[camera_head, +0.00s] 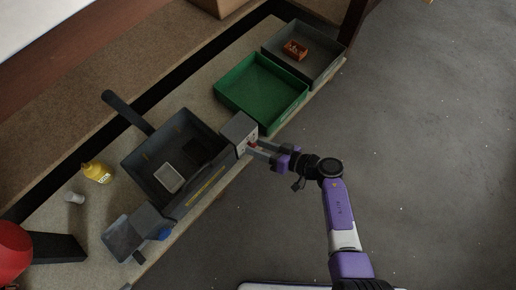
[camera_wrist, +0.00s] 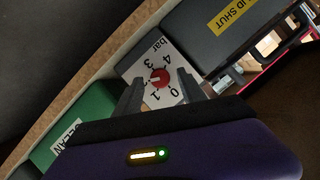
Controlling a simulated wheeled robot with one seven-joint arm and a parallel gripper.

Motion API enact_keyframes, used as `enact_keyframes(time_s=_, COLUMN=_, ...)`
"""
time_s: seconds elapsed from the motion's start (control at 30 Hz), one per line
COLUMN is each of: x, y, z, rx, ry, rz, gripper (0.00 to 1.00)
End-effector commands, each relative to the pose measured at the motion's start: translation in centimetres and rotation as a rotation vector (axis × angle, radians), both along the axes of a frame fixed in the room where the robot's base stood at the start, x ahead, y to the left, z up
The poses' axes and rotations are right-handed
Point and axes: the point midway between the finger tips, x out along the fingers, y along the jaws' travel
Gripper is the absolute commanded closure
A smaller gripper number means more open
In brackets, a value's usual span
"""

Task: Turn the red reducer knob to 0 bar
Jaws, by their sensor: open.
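The red reducer knob (camera_wrist: 160,77) sits on a white dial plate (camera_wrist: 147,62) marked "bar" with figures 0, 1, 3 and 4 readable. A pale mark shows on the knob, seemingly on the side away from 0, but I cannot tell exactly which figure it points at. My gripper (camera_wrist: 161,80) is open, with one finger on each side of the knob; I cannot tell whether they touch it. In the head view, my gripper (camera_head: 262,149) reaches the grey box (camera_head: 238,131) from the right, and a bit of the red knob (camera_head: 253,144) shows between the fingers.
A dark machine with an open tub (camera_head: 148,178) stands left of the box. A green tray (camera_head: 262,88) and a grey tray (camera_head: 325,65) holding a brown item lie behind. A yellow bottle (camera_head: 97,172) stands far left. The floor (camera_head: 430,160) at right is clear.

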Motion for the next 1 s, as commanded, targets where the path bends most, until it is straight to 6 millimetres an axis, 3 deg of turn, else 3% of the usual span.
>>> enact_keyframes(time_s=0.33, x=0.17, y=0.40, z=-0.12, rx=0.000, ry=0.001, rz=0.000, gripper=0.52)
enact_keyframes(time_s=0.5, x=0.17, y=0.39, z=-0.12, rx=0.000, ry=0.001, rz=0.000, gripper=0.86)
enact_keyframes(time_s=0.6, x=0.16, y=0.38, z=-0.13, rx=0.000, ry=0.001, rz=0.000, gripper=1.00)
enact_keyframes(time_s=1.0, x=0.07, y=0.36, z=0.17, rx=-0.037, ry=-0.044, rz=-0.001, gripper=1.00)
